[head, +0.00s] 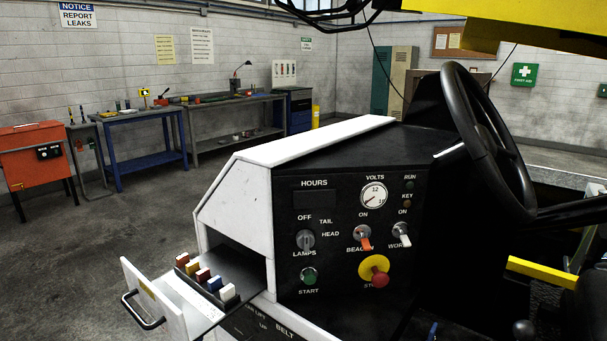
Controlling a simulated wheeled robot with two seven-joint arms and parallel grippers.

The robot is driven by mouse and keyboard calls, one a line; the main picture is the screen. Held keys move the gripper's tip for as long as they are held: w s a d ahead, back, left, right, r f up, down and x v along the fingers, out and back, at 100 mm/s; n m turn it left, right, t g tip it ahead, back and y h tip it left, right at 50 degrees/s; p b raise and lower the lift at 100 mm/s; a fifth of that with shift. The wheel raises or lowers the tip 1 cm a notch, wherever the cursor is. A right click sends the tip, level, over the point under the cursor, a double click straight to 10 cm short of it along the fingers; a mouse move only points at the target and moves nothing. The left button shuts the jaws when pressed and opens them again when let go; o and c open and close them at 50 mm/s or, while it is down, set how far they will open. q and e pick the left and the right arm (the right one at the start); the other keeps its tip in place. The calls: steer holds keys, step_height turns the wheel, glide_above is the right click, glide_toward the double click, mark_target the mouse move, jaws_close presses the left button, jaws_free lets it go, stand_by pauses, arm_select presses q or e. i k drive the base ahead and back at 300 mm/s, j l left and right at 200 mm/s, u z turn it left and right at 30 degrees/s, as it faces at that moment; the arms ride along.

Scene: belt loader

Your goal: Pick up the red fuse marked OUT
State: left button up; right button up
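A row of several fuses stands in the open drawer (151,294) at the lower left of the console. From back to front I see a dark red fuse (182,260), an orange-yellow fuse (192,267), a red fuse (202,275), a blue fuse (214,284) and a white fuse (228,292). The markings are too small to read, so I cannot tell which red one says OUT. Neither of my grippers is in view.
The drawer has a black handle (143,311) on its front. The black console panel (345,235) carries switches, a green start button (309,277) and a red-and-yellow stop button (376,275). A steering wheel (487,140) rises at the right. Workbenches stand far behind.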

mark_target(202, 276)
steer(key=k+j+u, duration=0.1)
steer(key=k+j, duration=0.35)
steer(key=j, duration=0.2)
steer(key=k+j+u, duration=0.15)
steer(key=i+l, duration=0.1)
steer(key=i, duration=1.2)
